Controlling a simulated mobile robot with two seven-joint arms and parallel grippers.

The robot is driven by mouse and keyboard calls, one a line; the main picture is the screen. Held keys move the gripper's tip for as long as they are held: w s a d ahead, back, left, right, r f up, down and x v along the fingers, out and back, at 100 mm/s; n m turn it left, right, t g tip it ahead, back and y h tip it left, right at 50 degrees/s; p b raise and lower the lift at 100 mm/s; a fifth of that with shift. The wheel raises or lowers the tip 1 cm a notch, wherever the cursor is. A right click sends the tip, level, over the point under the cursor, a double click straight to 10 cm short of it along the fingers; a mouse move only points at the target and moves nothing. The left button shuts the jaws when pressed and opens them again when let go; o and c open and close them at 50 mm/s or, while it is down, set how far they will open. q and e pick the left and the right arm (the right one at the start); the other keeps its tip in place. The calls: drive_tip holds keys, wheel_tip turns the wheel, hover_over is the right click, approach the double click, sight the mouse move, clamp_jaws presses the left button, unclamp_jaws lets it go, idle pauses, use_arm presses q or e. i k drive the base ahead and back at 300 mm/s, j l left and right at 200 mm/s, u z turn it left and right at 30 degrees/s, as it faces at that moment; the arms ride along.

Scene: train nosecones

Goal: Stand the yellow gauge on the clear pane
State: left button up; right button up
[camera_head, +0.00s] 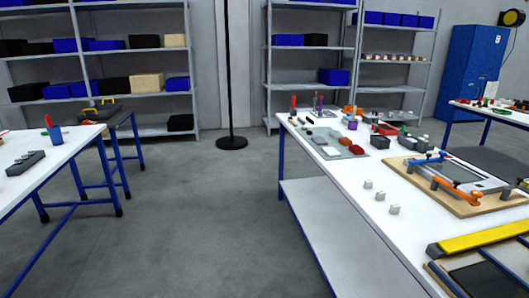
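A long yellow bar (485,237) with a dark end lies at the lower right of the white table, by a dark framed panel (480,275) cut off by the picture's edge. It is the largest yellow thing in view; I cannot tell if it is the gauge. A greyish, glassy pane (460,177) lies in a frame on a wooden board, with blue and orange clamps across it. A flat grey-green sheet (335,142) lies further back on the same table; whether it is clear is hard to tell. Neither of my grippers is in view.
Small white blocks (380,196) sit near the left edge of the white table (345,190). Red and dark bins (384,130) stand further back. Another table (70,145) is at the left. Grey floor (190,225) between the tables is clear. A black pole (229,80) stands behind.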

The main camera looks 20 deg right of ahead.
sight(453, 171)
drive_tip(key=i+z, duration=0.2)
drive_tip(key=z, duration=0.2)
drive_tip(key=i+j+z, duration=0.1)
drive_tip(key=z, duration=0.3)
drive_tip(key=i+j+z, duration=0.15)
drive_tip(key=z, duration=0.25)
drive_tip(key=i+j+z, duration=0.25)
drive_tip(key=z, duration=0.2)
drive_tip(key=i+j+z, duration=0.3)
drive_tip(key=z, duration=0.15)
